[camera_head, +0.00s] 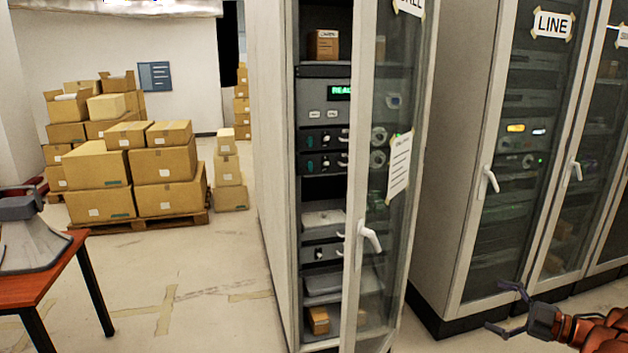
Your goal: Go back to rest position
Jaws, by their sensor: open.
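My gripper (510,311) shows at the lower right, with its two dark fingers spread apart and nothing between them. It is to the right of the nearest rack cabinet (272,180), apart from it, and in front of the base of the LINE cabinet (450,170). The nearest cabinet's glass door (385,200) stands ajar, with a white handle (369,237) and a paper note (399,166) on it. Inside are rack units, a green lit display (340,93) and small boxes.
A red-brown table (45,273) with a grey horn-shaped object (32,240) stands at the left. Cardboard boxes are stacked on a pallet (140,224) behind it. Another cabinet (600,150) stands at the far right. Taped floor (190,290) between table and nearest cabinet is clear.

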